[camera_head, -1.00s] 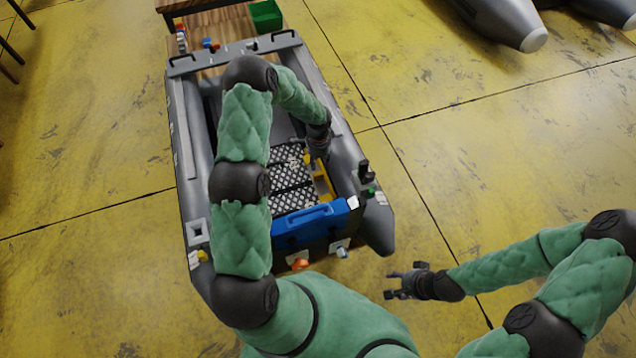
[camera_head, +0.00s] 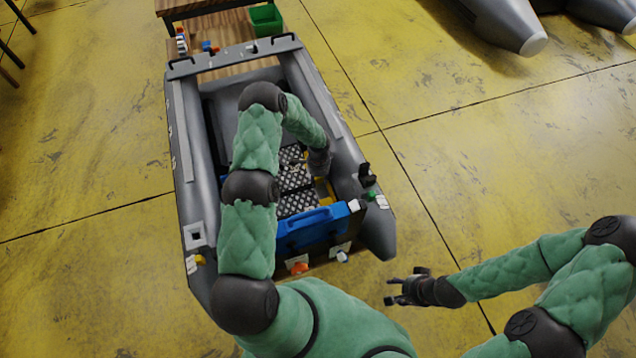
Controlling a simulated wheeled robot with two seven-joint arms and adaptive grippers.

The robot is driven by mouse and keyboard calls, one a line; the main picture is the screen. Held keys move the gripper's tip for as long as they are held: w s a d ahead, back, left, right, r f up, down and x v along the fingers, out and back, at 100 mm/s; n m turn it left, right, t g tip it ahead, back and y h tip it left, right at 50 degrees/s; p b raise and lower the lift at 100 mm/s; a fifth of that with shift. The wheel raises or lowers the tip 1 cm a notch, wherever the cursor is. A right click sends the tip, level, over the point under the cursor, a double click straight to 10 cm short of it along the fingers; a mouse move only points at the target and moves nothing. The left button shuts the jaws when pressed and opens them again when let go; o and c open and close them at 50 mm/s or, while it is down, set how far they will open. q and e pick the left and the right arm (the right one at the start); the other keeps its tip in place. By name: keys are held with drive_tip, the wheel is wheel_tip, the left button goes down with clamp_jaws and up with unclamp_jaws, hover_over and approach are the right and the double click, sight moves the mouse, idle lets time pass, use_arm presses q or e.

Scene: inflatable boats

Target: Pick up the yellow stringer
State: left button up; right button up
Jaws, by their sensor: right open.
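The yellow stringer (camera_head: 324,190) lies low inside the grey inflatable boat, beside the patterned floor panels (camera_head: 297,181) and behind the blue case. Only a small part of it shows. My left gripper (camera_head: 312,166) is inside the boat, just above and beyond the visible yellow part. Its fingers are small and partly hidden, so I cannot tell if they touch the stringer or are open. My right gripper (camera_head: 393,290) is open and empty over the yellow floor, to the right of the boat's near end.
The grey boat (camera_head: 180,150) has raised side tubes around my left arm. A blue case (camera_head: 306,228) stands at its near end. A wooden table (camera_head: 215,30) with a green bin (camera_head: 266,19) is behind.

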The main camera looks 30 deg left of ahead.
use_arm(q)
drive_tip(key=shift+c, duration=0.3)
clamp_jaws()
drive_tip(key=shift+w+r, duration=0.1)
drive_tip(key=shift+r, duration=0.35)
wheel_tip(320, 180, up, 2)
drive_tip(key=shift+r+p, duration=0.15)
drive_tip(key=shift+p, duration=0.2)
drive_tip(key=a+r+p, duration=0.1)
drive_tip(key=a+r, duration=0.8)
drive_tip(key=a, duration=0.5)
drive_tip(key=shift+s+r+p, duration=0.25)
drive_tip(key=shift+r+p, duration=0.1)
drive_tip(key=shift+r, duration=0.05)
